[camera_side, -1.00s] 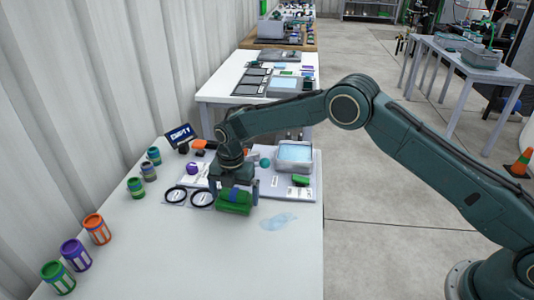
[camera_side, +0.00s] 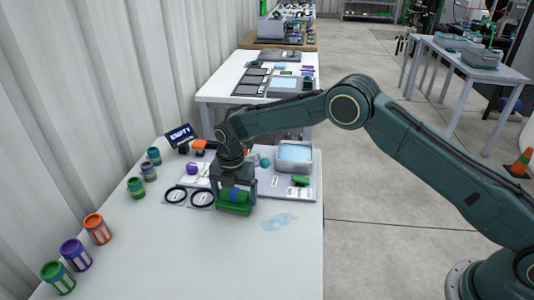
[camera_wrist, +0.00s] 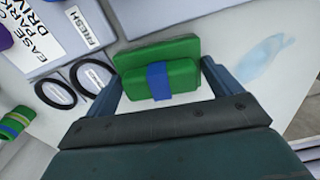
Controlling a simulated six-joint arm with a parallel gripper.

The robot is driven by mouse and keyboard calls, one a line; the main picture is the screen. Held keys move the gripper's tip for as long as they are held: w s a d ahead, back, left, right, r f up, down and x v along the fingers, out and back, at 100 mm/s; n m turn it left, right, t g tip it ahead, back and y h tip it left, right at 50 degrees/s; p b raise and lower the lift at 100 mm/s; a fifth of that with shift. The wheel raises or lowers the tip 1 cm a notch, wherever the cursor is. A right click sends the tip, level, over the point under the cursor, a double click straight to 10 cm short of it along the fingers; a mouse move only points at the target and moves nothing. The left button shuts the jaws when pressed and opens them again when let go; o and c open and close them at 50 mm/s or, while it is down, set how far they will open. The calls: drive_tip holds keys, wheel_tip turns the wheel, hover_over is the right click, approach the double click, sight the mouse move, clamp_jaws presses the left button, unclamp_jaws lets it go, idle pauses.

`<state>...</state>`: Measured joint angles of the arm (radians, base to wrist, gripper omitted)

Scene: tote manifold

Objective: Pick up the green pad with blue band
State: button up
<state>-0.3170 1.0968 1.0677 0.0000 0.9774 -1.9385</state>
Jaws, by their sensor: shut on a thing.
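The green pad with blue band (camera_wrist: 180,78) is between the two fingers of my gripper (camera_wrist: 162,86) in the wrist view. The blue band wraps its middle. In the side view the pad (camera_side: 232,197) is low over the white table, under my gripper (camera_side: 236,195), with a finger at each end. My gripper is shut on it. Another green surface (camera_wrist: 150,53) shows directly behind the banded part; I cannot tell whether it is a separate pad. Contact with the table below is unclear.
Two black rings (camera_side: 188,196) lie left of my gripper. A grey tray (camera_side: 295,157) and a small green block (camera_side: 300,181) are to the right. A pale blue patch (camera_side: 279,221) marks the table. Several colored cans (camera_side: 97,229) stand on the left. The table's front middle is clear.

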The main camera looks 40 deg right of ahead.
sight(237, 191)
wheel_tip(237, 191, up, 20)
idle(0.7)
idle(0.4)
drive_tip(key=shift+o, duration=1.1)
drive_tip(key=shift+c, duration=0.7)
drive_tip(key=s+d+f, duration=0.8)
drive_tip(key=f, duration=0.4)
drive_tip(key=shift+s, duration=0.25)
drive_tip(key=shift+f, duration=0.1)
